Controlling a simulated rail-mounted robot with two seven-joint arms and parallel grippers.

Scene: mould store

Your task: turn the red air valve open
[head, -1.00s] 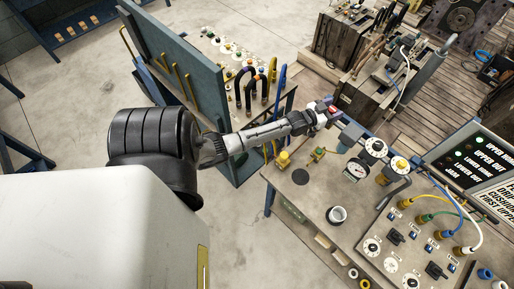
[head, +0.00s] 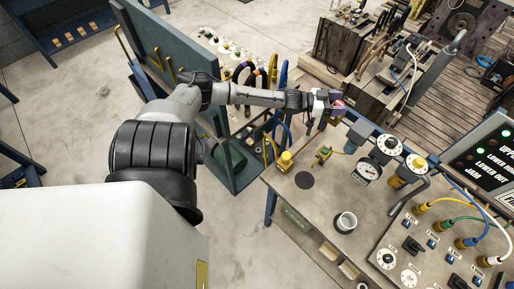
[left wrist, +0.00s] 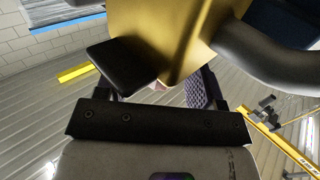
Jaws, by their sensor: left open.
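My left gripper (head: 336,104) is at the end of my left arm, over the far-left edge of the bench in the head view. Its jaws are open. A small red part (head: 339,103) shows at the fingers; I take it for the red air valve, mostly hidden, and its handle position cannot be told. In the left wrist view the two dark finger pads (left wrist: 160,78) stand apart, with a large brass-coloured body (left wrist: 185,35) close in front of them. Whether the pads touch it is unclear. My right gripper is not in view.
A gauge (head: 368,172), white dials (head: 388,146) and yellow fittings (head: 285,161) stand on the bench (head: 310,205). A dark pipe (left wrist: 275,55) curves close to the gripper. A blue rack panel (head: 150,45) stands left of my forearm.

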